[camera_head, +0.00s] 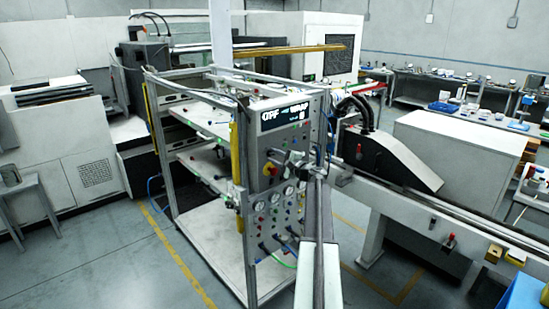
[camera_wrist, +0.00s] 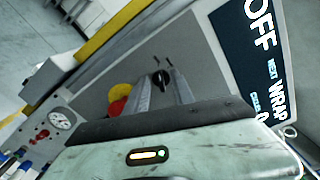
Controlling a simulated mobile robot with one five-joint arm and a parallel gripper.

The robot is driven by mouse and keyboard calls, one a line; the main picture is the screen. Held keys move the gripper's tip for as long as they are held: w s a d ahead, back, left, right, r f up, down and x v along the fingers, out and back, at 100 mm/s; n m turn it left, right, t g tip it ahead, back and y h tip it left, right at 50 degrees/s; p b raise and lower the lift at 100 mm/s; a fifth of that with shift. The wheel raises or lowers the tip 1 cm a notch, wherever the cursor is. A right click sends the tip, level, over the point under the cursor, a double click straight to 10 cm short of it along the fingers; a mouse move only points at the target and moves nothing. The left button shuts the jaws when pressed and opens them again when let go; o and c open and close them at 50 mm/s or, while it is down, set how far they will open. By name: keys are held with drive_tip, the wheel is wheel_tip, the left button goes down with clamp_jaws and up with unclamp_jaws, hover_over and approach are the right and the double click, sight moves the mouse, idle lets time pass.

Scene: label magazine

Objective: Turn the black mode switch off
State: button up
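The black mode switch (camera_wrist: 161,81) is a small dark knob on the grey front panel, in the wrist view. My gripper (camera_wrist: 163,70) reaches to it, its two fingers apart with the knob between or just beyond their tips; I cannot tell whether they touch it. In the head view my gripper (camera_head: 284,159) is at the panel's upper part and hides the switch. The display (camera_wrist: 262,50) beside the switch reads OFF, with WRAP below; it also shows in the head view (camera_head: 285,114).
A red button on a yellow base (camera_wrist: 119,99) sits close beside the switch. Gauges (camera_wrist: 60,119) and small knobs are lower on the panel. The machine's frame has yellow posts (camera_head: 236,150). A conveyor (camera_head: 430,208) runs to the right. The floor at the left is open.

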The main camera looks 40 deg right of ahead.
drive_tip(key=s, duration=0.7)
drive_tip(key=shift+s+a, duration=0.25)
drive_tip(key=shift+s, duration=0.15)
drive_tip(key=shift+w+a, duration=0.1)
